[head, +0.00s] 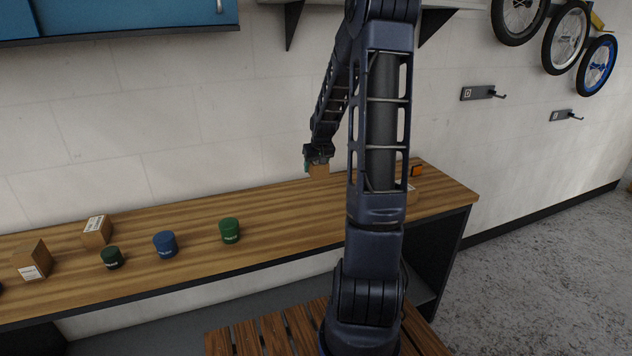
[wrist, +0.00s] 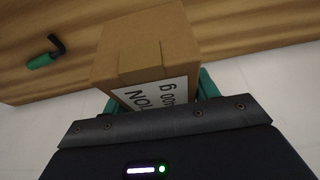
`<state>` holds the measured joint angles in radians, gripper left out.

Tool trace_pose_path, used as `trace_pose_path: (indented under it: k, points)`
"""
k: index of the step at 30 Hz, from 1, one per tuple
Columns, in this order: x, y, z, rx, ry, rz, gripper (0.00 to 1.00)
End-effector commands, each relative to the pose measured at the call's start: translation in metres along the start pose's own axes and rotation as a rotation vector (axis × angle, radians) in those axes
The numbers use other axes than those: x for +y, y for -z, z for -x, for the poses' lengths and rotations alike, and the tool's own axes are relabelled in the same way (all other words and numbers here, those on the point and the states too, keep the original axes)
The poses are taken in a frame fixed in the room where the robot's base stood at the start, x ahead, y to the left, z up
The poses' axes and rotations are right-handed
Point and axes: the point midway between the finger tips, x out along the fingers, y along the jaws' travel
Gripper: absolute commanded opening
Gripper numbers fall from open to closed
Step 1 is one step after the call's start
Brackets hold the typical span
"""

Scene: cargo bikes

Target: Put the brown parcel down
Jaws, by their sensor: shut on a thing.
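The brown parcel (head: 319,171) is a small cardboard box with a white printed label, seen close up in the wrist view (wrist: 148,45). My gripper (head: 317,157) is shut on it, with a green finger on either side in the wrist view (wrist: 158,96). In the head view the parcel shows against the wall, just over the back edge of the wooden workbench (head: 275,208). It appears held above the bench top; I cannot tell the exact gap.
Two other brown boxes (head: 32,260) (head: 97,230) and dark green (head: 111,258), blue (head: 165,244) and green (head: 229,230) cans stand on the left. An orange item (head: 416,170) lies at the right end. A green-handled tool (wrist: 44,56) lies on the bench. Mid-bench is clear.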

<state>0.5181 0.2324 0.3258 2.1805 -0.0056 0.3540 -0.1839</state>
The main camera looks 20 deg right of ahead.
Motion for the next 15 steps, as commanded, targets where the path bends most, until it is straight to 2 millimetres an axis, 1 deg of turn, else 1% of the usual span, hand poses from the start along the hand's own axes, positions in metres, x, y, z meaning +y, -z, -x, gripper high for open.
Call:
trace_pose_path:
  k: [1, 6, 10, 15]
  points:
    - [0.000, 0.007, 0.014, 0.007, -0.002, 0.001, 0.23]
    - [0.000, 0.021, 0.049, 0.005, -0.002, 0.001, 0.23]
    - [0.000, 0.029, 0.069, 0.004, -0.001, 0.002, 0.23]
    - [-0.001, 0.035, 0.084, 0.001, 0.000, 0.002, 0.23]
